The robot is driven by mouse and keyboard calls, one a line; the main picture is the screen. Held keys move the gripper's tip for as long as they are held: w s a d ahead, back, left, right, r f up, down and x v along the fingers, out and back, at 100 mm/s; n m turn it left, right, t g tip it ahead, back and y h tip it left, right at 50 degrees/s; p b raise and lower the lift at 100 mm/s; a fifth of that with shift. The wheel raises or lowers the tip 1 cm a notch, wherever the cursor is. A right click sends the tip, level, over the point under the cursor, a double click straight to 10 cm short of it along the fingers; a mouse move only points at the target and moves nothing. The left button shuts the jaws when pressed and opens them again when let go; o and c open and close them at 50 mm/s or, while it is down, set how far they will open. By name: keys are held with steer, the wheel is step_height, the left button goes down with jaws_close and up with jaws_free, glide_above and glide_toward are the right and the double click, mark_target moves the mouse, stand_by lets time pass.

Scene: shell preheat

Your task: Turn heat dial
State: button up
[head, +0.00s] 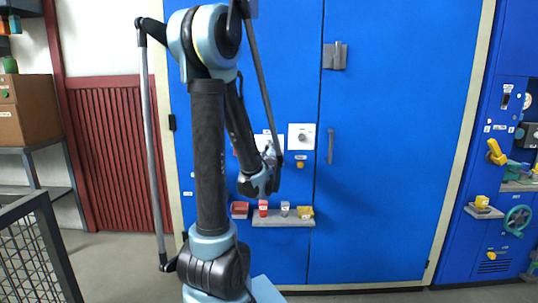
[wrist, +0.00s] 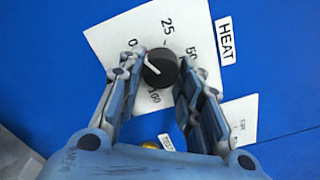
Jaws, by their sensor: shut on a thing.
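The heat dial (wrist: 163,72) is a round black knob with a white pointer line, on a white plate (wrist: 115,35) marked 0, 25, 50 and 100. A HEAT label (wrist: 227,39) is beside the plate. In the wrist view my gripper (wrist: 161,58) has one finger on each side of the dial and is shut on it. The pointer line lies on the knob's left part, toward the left finger. In the head view my gripper (head: 270,153) is at the blue cabinet, and my arm hides the dial there.
A second white plate with a grey knob (head: 302,137) is just right of my gripper. Below, a small shelf (head: 283,221) holds several small red, grey and yellow things. A grey door handle (head: 331,146) is farther right. A wire cage (head: 35,250) stands at left.

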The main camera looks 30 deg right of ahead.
steer(key=shift+a+n, duration=0.15)
steer(key=shift+n, duration=0.35)
steer(key=o, duration=1.1)
steer(key=shift+c, duration=0.2)
steer(key=v, duration=1.1)
steer(key=shift+s+a, duration=0.15)
steer(key=shift+s, duration=0.2)
steer(key=shift+f, duration=0.1)
